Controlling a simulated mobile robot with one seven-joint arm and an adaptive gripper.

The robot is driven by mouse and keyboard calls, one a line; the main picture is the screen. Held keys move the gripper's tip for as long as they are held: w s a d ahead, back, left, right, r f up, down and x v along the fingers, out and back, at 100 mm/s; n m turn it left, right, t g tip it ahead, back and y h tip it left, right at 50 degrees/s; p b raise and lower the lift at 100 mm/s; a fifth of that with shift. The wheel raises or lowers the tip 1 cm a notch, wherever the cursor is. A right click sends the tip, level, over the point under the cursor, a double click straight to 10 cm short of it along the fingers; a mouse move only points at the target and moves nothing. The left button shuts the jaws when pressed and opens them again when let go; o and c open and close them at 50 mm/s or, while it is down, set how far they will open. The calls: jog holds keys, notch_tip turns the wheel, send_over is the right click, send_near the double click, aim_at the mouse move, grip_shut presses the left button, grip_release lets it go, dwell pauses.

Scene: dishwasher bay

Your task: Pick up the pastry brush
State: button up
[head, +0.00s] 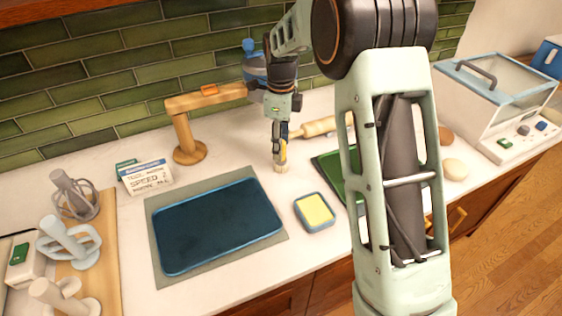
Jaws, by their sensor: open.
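My gripper (281,150) points down over the counter, left of the rolling pin, and is open. A small pale tan piece (281,168) shows right below its fingertips, close to the counter. It may be part of the pastry brush, but it is too small to tell. I cannot tell whether the fingers touch it. No other thing is clearly a pastry brush. My arm hides part of the counter at the right.
A dark blue tray (218,226) lies on a mat, with a sponge dish (314,212) to its right. A wooden stand (188,140), rolling pin (318,127), green board (330,170) and lidded appliance (500,90) surround my gripper. Beater attachments (68,240) stand left.

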notch_tip(320, 180, down, 2)
jog(key=shift+f, duration=0.1)
grip_shut()
dwell(0.5)
